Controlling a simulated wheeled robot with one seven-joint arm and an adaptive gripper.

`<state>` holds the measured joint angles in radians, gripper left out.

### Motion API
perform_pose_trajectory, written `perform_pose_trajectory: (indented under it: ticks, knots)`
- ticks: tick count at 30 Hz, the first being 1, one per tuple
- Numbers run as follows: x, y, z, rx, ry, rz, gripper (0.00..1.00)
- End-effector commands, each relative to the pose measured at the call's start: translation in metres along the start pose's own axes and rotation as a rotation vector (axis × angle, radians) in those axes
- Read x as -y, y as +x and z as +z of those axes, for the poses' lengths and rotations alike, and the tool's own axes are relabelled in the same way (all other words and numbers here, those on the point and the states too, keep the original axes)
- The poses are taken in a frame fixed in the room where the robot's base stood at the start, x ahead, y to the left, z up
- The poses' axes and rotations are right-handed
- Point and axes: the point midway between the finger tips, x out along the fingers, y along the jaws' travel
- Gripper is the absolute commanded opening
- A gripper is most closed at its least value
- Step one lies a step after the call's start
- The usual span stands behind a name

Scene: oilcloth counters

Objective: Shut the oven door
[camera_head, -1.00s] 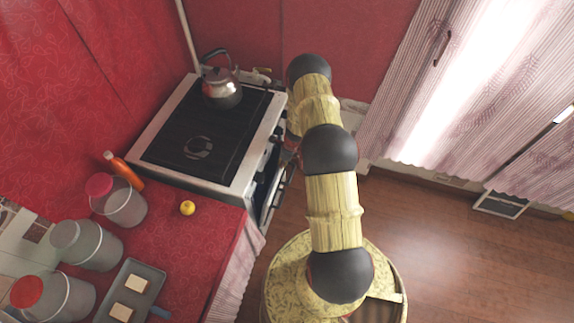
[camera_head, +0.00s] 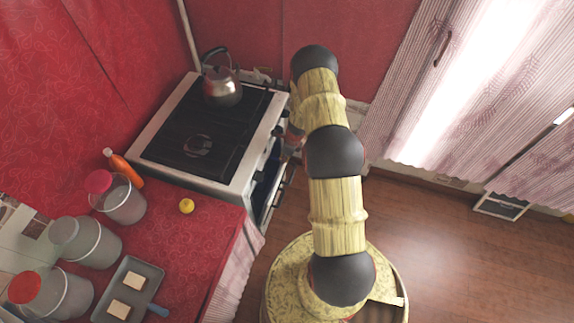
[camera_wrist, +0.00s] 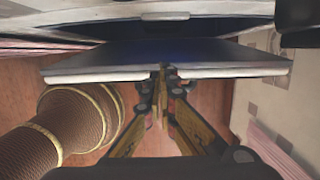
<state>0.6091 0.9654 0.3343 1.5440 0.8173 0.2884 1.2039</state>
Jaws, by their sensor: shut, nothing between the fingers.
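The oven (camera_head: 195,180) is a pale stove with a black top, against the red wall in the head view. Its door (camera_head: 268,182) stands partly open on the right side, with a dark bluish gap behind it. In the wrist view the door (camera_wrist: 110,62) is a wide dark panel with a pale strip along its near edge. My gripper (camera_wrist: 161,72) is shut and empty, its tips at the middle of that edge. I cannot tell whether they touch it. In the head view my arm hides most of the gripper.
A kettle (camera_head: 222,88) stands on the stove's back corner. The red counter (camera_head: 195,235) beside it holds jars (camera_head: 88,243), an orange bottle (camera_head: 125,166), a lemon (camera_head: 187,206) and a tray (camera_head: 148,272). A curtained window (camera_head: 470,90) is at right. The wooden floor (camera_head: 460,240) is clear.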

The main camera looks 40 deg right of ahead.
Motion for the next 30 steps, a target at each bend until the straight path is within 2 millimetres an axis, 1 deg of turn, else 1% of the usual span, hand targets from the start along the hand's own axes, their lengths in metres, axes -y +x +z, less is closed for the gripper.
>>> perform_pose_trajectory:
  ticks: [1,3,9,11,14,15,17,18,19,20,21,23,24,25,27,30]
  knots:
    - [0.0,-0.01,0.007,0.0,-0.001,0.0,0.0]
    - [-0.001,-0.018,0.015,0.0,0.0,0.001,0.0]
    - [0.0,-0.034,0.029,-0.001,0.001,0.001,0.0]
    - [0.0,-0.035,0.029,-0.001,0.004,0.001,0.0]
    - [0.01,-0.033,0.015,0.0,0.033,-0.008,0.0]
    - [0.019,-0.032,0.002,0.002,0.056,-0.017,0.0]
    - [0.03,-0.028,-0.026,0.001,0.102,-0.028,0.0]
    - [0.036,-0.025,-0.051,0.0,0.141,-0.034,0.0]
    - [0.039,-0.021,-0.071,-0.001,0.178,-0.037,0.0]
    - [0.04,-0.017,-0.092,0.0,0.221,-0.037,0.0]
    - [0.038,-0.013,-0.119,0.006,0.286,-0.032,0.0]
    - [0.029,-0.005,-0.155,0.024,0.368,-0.01,0.0]
    - [0.02,0.0,-0.175,0.042,0.411,0.01,0.0]
    - [0.012,0.003,-0.189,0.059,0.435,0.027,0.0]
    - [-0.008,0.01,-0.214,0.11,0.476,0.066,0.0]
    - [-0.038,0.018,-0.233,0.216,0.493,0.115,0.0]
